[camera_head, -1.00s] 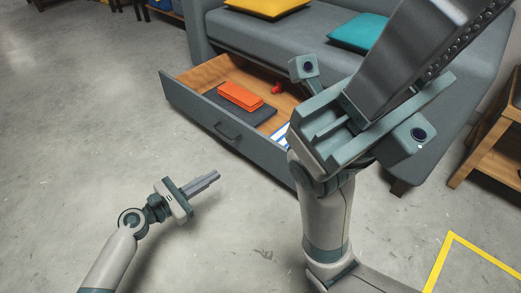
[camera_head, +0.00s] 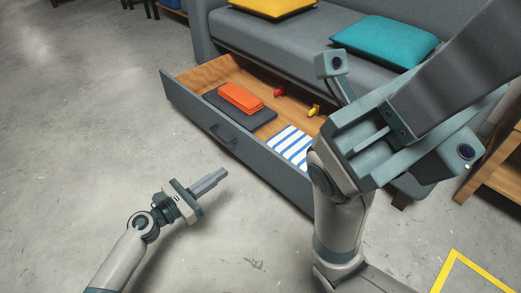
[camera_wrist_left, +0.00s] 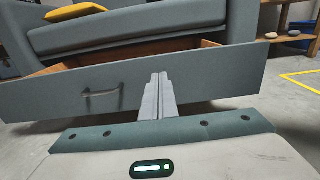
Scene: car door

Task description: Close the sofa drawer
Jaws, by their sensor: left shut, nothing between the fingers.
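The grey sofa (camera_head: 285,45) stands at the back, and its drawer (camera_head: 258,160) is pulled out toward me. The drawer front bears a bar handle (camera_head: 222,138). In the left wrist view the drawer front (camera_wrist_left: 220,78) spans the picture, with its handle (camera_wrist_left: 101,94) left of my fingers. My left gripper (camera_head: 222,174) is shut and empty, in front of the drawer front, with a gap of floor showing in the head view. Its fingers (camera_wrist_left: 159,80) point at the front. My right gripper (camera_head: 460,85) looms close to the head camera; its fingertips are not clear. It hides the drawer's right end.
The drawer holds an orange item (camera_head: 240,98) on a dark flat item (camera_head: 250,116), a striped cloth (camera_head: 291,145), and small red (camera_head: 280,91) and yellow (camera_head: 314,110) things. A wooden table (camera_head: 492,165) stands at right. The floor at left is clear.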

